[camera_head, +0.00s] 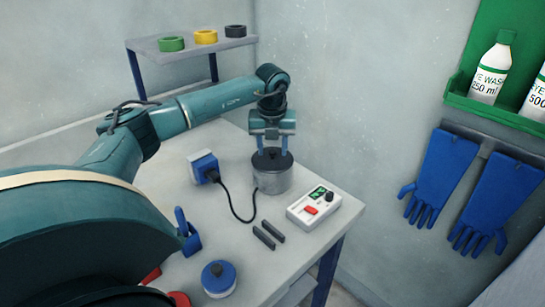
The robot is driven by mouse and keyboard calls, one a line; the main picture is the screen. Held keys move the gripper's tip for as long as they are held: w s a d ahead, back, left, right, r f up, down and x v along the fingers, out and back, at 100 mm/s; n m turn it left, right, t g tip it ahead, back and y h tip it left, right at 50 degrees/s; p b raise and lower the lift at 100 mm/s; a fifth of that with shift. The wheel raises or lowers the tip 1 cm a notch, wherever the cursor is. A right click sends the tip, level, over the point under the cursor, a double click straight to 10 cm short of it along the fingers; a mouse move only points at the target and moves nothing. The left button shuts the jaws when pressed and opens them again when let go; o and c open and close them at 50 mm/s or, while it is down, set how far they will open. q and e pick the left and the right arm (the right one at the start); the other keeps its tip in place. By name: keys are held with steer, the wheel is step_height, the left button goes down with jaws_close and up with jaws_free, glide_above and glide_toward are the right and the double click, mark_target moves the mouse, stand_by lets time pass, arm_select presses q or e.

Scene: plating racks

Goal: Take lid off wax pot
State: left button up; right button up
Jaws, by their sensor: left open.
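The wax pot (273,180) is a grey metal cylinder standing on the table near the middle of the camera_head view. A dark round lid (284,163) with a small knob sits on its top. My left gripper (272,148) points down directly over the lid. Its two blue fingers are apart, one on each side of the knob, and look open. I cannot tell whether they touch the knob. My right gripper is not in view.
A controller box (313,209) stands right of the pot, and a blue-grey socket box (204,167) with a black cable left of it. Two dark bars (268,234) and a blue round container (218,278) lie in front. A wall rises behind.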

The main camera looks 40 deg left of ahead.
arm_select(q)
steer(key=shift+c, duration=0.4)
jaws_close()
